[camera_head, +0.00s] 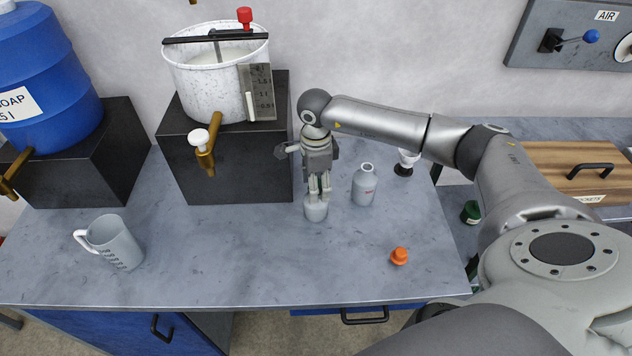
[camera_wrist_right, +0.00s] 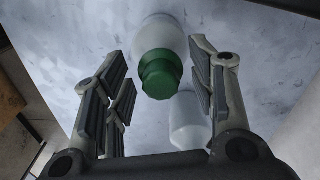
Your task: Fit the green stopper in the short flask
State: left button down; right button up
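The green stopper (camera_wrist_right: 160,72) sits at the mouth of the short flask (camera_head: 316,210), with the flask's pale body (camera_wrist_right: 160,35) beyond it in the right wrist view. How deep it is seated I cannot tell. My right gripper (camera_head: 319,188) points down just above this flask in the head view. In the wrist view its fingers (camera_wrist_right: 162,88) are spread apart on either side of the stopper, with gaps visible. In the head view the fingers mostly hide the stopper. My left gripper is not in view.
A taller grey flask (camera_head: 364,186) stands open close to the right of the gripper. An orange stopper (camera_head: 399,256) lies toward the front right. A measuring jug (camera_head: 114,243) stands at left. A white pot (camera_head: 218,75) on a black stand is behind. The front middle bench is clear.

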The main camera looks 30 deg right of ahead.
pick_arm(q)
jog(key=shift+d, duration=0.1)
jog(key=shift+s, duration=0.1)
pick_arm(e)
jog(key=shift+r, duration=0.1)
notch_tip(320, 180, up, 12)
jog(key=shift+f, duration=0.1)
dwell(0.4)
dwell(0.4)
